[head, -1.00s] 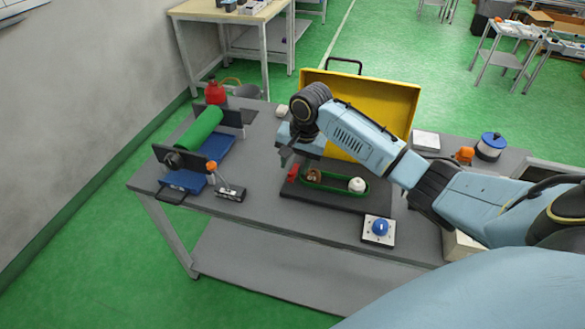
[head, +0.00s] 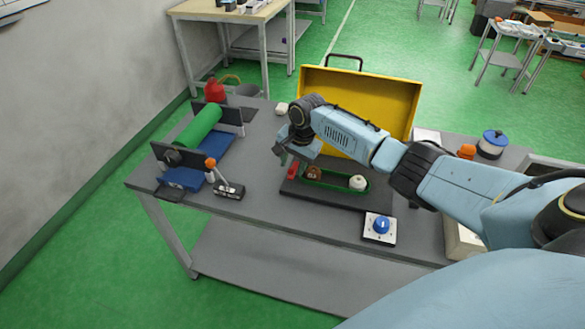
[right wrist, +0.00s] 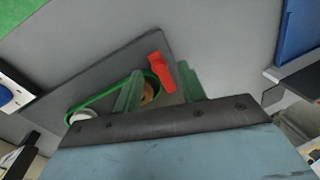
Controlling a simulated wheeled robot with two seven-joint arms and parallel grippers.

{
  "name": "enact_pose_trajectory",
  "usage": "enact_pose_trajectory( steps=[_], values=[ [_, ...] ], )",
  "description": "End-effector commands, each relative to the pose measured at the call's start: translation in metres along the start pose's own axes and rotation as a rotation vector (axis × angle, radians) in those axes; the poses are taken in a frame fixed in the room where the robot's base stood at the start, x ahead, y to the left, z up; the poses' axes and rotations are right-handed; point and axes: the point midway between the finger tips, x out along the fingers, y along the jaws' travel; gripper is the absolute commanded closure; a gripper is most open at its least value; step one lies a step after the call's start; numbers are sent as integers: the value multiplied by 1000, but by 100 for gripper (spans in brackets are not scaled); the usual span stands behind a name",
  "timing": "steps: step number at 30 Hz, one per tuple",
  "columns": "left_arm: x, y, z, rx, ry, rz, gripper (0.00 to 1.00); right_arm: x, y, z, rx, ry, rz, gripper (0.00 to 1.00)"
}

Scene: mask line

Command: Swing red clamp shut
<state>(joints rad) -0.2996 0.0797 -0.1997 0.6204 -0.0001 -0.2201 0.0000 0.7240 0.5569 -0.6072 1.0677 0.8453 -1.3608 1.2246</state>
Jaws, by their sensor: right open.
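The red clamp (head: 293,169) is a small red lever at the left end of a dark base plate on the grey table. In the right wrist view the red clamp (right wrist: 162,72) lies just beyond my fingertips, in front of the gap between them. My right gripper (head: 281,153) is above and slightly left of the clamp in the head view. Its two fingers show spread and empty in the right wrist view (right wrist: 158,88). I cannot tell whether a finger touches the clamp. My left gripper is in neither view.
A green oval belt (head: 334,187) runs around a brown wheel and a white wheel (head: 358,183) on the plate (head: 330,198). A yellow panel (head: 385,100) stands behind. A blue-knob box (head: 380,229) is in front. A green roller (head: 197,124) and orange-knob lever (head: 211,163) are left.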

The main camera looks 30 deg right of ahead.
Motion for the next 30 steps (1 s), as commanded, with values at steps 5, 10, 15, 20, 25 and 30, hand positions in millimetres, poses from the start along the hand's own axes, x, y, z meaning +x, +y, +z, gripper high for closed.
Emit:
enact_pose_trajectory(
  steps=[5,10,15,20,25,30],
  values=[
    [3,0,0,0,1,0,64,12,0,0,-2,0,0,59],
    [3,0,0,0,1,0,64,13,0,0,-2,0,0,59],
    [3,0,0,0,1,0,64,13,0,0,-2,0,0,67],
    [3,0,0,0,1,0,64,13,0,0,-2,0,0,88],
    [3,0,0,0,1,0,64,12,0,0,-2,0,0,100],
    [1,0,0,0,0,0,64,12,1,0,-17,-4,1,100]
  ],
)
